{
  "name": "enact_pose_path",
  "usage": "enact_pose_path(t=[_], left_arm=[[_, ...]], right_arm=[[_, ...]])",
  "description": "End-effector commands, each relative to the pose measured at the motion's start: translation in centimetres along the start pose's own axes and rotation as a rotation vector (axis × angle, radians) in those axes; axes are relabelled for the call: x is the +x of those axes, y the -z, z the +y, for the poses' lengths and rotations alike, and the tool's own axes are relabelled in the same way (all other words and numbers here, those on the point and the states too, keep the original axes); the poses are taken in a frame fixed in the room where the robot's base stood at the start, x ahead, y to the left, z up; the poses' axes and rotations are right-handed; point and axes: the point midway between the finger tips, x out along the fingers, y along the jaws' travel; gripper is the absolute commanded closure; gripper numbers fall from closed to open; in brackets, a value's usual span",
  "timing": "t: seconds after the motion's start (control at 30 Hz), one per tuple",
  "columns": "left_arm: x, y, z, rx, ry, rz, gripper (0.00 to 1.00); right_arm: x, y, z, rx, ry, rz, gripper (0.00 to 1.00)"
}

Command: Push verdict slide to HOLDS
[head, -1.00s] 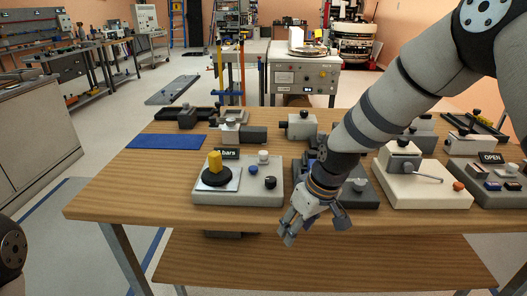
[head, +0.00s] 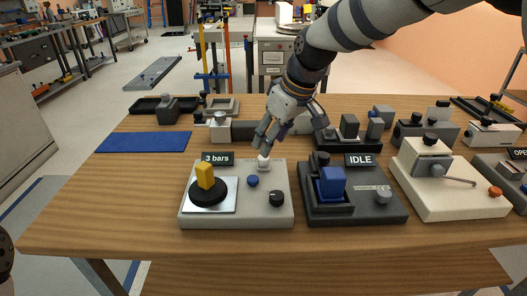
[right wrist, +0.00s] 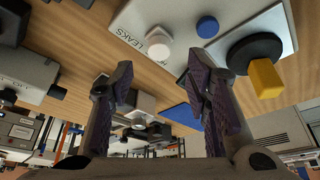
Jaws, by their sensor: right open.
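The grey test box (head: 240,214) carries a "3 bars" display, a yellow block on a black disc, a blue button and a black knob. The white knob of the verdict slide (head: 264,162) is at the box's back edge. It also shows in the right wrist view (right wrist: 159,42), beside the printed word LEAKS; I cannot read HOLDS. My right gripper (head: 290,130) is open and empty, above and behind the box. One fingertip appears close to the white knob; I cannot tell whether it touches. My left gripper is not in view.
A dark box with an IDLE display (head: 352,212) stands right of the test box, and a cream box (head: 445,198) further right. A blue mat (head: 145,142) lies at left. Several grey devices stand behind. The table's front strip is clear.

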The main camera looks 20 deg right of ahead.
Motion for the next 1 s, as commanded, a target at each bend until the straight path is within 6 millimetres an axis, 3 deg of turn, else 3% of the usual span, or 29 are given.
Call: enact_pose_path(t=[0.03, 0.1, 0.23, 0.6, 0.8, 1.0], left_arm=[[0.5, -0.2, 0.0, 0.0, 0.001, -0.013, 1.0], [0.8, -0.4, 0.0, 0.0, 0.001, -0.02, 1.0], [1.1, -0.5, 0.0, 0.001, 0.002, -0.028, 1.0], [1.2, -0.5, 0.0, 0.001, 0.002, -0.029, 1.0], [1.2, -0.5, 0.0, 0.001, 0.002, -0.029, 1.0], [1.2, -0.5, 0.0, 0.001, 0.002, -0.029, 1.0]], right_arm=[[1.9, -0.3, 0.0, 0.001, 0.004, -0.009, 0.56], [3.4, -0.3, 0.0, 0.001, 0.004, -0.007, 0.56], [5.3, -0.1, 0.0, 0.0, 0.002, -0.004, 0.56], [6.0, 0.0, 0.0, 0.0, 0.0, 0.001, 0.56], [6.0, 0.0, 0.0, 0.0, 0.0, 0.001, 1.0], [6.0, 0.1, -0.1, 0.0, 0.0, 0.0, 1.0]])
